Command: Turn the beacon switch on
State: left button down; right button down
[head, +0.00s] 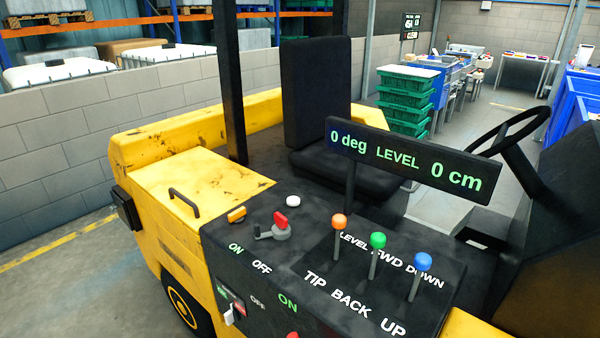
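No switch in the head view carries a readable beacon label. An orange-yellow switch (237,215) sits at the left of the black console (325,285). Beside it is a grey rotary switch with a red handle (281,222), its lever pointing left, above printed ON and OFF words. A white round button (293,201) is behind it. On the console's front face, a small switch (238,309) sits by a green and red plate (229,297), near other OFF and ON words. I cannot tell which is the beacon switch or its state. Neither gripper is in view.
Three levers with orange (339,221), green (377,240) and blue (423,261) knobs stand on the console's right. A display (410,160) reads 0 deg, LEVEL, 0 cm. Behind are a seat (317,95) and steering wheel (505,135). Part of a red control shows at the bottom edge.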

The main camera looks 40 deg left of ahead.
aim_at(236, 216)
jog(key=u, duration=1.55)
